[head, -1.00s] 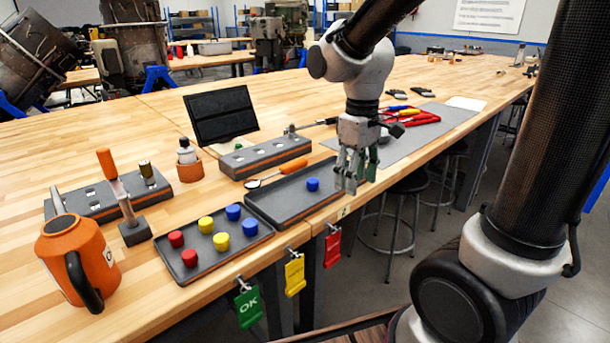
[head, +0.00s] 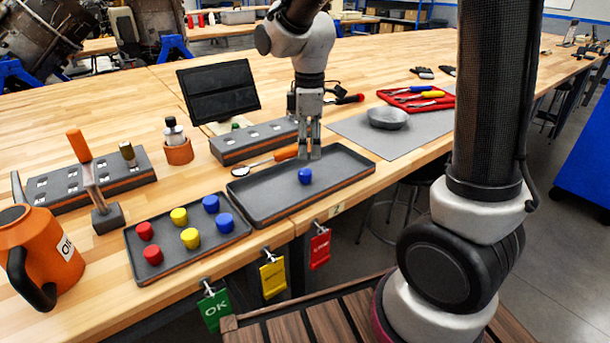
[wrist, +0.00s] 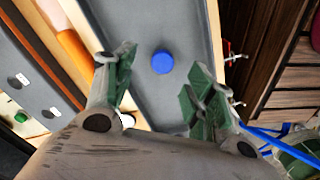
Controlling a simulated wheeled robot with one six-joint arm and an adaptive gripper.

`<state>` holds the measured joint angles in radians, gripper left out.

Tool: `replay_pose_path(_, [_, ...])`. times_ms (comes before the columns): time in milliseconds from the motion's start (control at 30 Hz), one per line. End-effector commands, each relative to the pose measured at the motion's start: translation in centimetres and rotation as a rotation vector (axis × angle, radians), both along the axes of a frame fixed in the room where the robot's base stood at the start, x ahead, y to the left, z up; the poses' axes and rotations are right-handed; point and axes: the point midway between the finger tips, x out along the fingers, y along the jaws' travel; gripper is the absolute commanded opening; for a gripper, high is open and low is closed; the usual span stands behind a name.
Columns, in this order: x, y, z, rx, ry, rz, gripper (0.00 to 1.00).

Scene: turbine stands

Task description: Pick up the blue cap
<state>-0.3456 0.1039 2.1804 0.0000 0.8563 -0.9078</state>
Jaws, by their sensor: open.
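A blue cap (head: 305,176) stands alone in the larger dark grey tray (head: 265,211). In the wrist view the blue cap (wrist: 162,62) shows beyond the fingertips, between the two fingers' lines. My gripper (head: 309,156) hangs pointing down just above and behind this cap in the head view. In the wrist view my gripper (wrist: 160,88) is open with nothing between its green-padded fingers. Two more blue caps, (head: 211,203) and (head: 225,223), stand in the smaller tray (head: 139,274) with two yellow and two red caps.
An orange-handled spoon (head: 275,158) lies behind the larger tray. A grey slotted block (head: 232,148), a tablet (head: 218,90) and a small bottle in an orange holder (head: 179,152) stand behind. A grey mat with a bowl (head: 388,117) is at right. Coloured tags hang at the front edge.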

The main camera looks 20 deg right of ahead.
Motion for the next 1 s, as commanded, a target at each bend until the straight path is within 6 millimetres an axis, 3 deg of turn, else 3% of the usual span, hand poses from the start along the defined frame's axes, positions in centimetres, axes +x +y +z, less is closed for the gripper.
replay_pose_path(500, [-0.4, 1.1, -6.8, -0.002, 0.005, 0.005, 0.55])
replay_pose_path(800, [-0.3, 1.1, -7.6, 0.0, 0.0, 0.005, 0.55])
replay_pose_path(867, [-0.3, 1.1, -7.6, 0.0, 0.001, 0.005, 0.47])
replay_pose_path(1000, [-0.3, 1.1, -7.6, 0.0, 0.001, 0.005, 0.22])
